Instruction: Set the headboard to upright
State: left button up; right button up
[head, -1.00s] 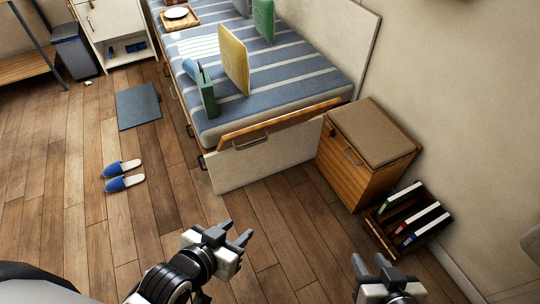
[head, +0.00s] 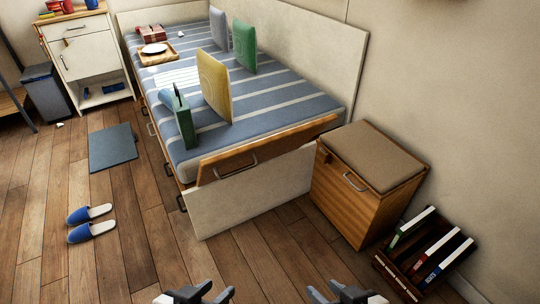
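The headboard appears to be the wooden panel (head: 268,150) with a metal handle (head: 238,167) at the near end of the bed (head: 245,118). It leans at a slant above the cream end board (head: 245,195). My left gripper (head: 208,293) is at the bottom edge of the head view, open and empty, short of the bed end. My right gripper (head: 330,293) is to its right, also open and empty. Neither touches the panel. The lower parts of both grippers are cut off by the picture edge.
A wooden cabinet (head: 350,205) with a cushioned top stands right of the bed end. Cushions (head: 213,85) and a green book-like object (head: 183,125) are on the mattress. Slippers (head: 92,233) lie left; floor before the bed is clear.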

aim_at(224, 164)
jog(key=k, duration=0.45)
jog(key=z, duration=1.65)
jog(key=i, duration=0.85)
jog(key=u, duration=1.65)
jog(key=i, duration=0.5)
jog(key=z, duration=0.05)
